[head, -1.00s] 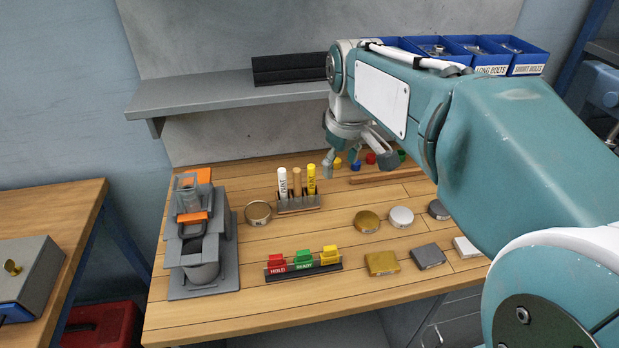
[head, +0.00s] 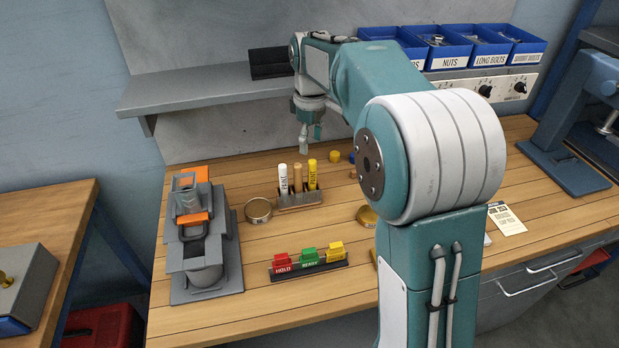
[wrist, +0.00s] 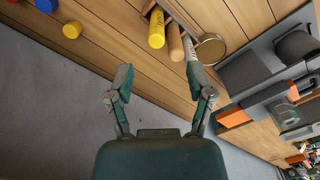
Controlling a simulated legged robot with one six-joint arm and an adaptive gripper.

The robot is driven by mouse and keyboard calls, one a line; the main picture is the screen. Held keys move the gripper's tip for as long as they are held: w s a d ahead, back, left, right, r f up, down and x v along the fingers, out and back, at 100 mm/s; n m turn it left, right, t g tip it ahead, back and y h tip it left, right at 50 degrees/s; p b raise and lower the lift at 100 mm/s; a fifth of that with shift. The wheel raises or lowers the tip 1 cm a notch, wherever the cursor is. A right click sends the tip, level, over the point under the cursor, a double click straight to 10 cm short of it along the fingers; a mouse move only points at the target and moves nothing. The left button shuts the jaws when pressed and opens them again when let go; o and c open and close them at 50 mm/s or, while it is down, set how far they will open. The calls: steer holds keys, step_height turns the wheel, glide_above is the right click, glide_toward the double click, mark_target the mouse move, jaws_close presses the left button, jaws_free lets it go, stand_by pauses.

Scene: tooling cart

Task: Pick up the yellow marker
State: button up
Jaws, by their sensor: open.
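The yellow marker (head: 312,174) stands upright in a small holder (head: 300,199), at the right end of a row with a white marker (head: 283,178) and a tan wooden one (head: 298,177). In the wrist view the yellow marker (wrist: 157,28) shows ahead of the fingers, left of the tan one. My gripper (head: 311,138) hangs above and behind the markers in the head view. In the wrist view my gripper (wrist: 163,84) has its fingers spread with nothing between them, apart from the yellow marker.
A shelf (head: 200,97) runs along the back wall. Red, green and yellow blocks (head: 309,257) stand in a front rack. A round tin (head: 258,210) lies left of the holder, and a grey fixture (head: 205,250) stands further left. My arm hides the bench's right part.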

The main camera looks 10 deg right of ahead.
mark_target(312, 172)
steer(key=f, duration=0.4)
steer(key=shift+d, duration=0.2)
step_height(312, 172, down, 6)
steer(key=shift+w+r, duration=0.15)
jaws_close()
